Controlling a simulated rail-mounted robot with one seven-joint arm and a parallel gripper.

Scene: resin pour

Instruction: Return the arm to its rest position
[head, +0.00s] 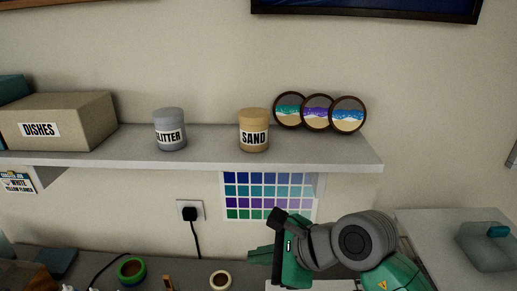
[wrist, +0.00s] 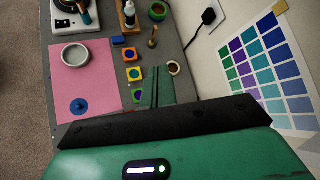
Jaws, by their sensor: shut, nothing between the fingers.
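My arm is bent above the right part of the worktop in the head view, under the shelf. My gripper (head: 254,255) points left there, in front of the wall and below the colour chart. In the wrist view my gripper (wrist: 155,90) shows two dark green fingers close together, with nothing held between them. The fingers hang over the grey worktop, to the right of the pink mat, and hide a little of the worktop.
The shelf (head: 213,158) above holds a DISHES box (head: 75,112), a GLITTER jar (head: 169,115), a SAND jar (head: 254,118) and three round pictures. A grey bowl (wrist: 76,54) sits on the pink mat (wrist: 95,88). Small coloured pots and a tape ring (wrist: 173,68) stand nearby.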

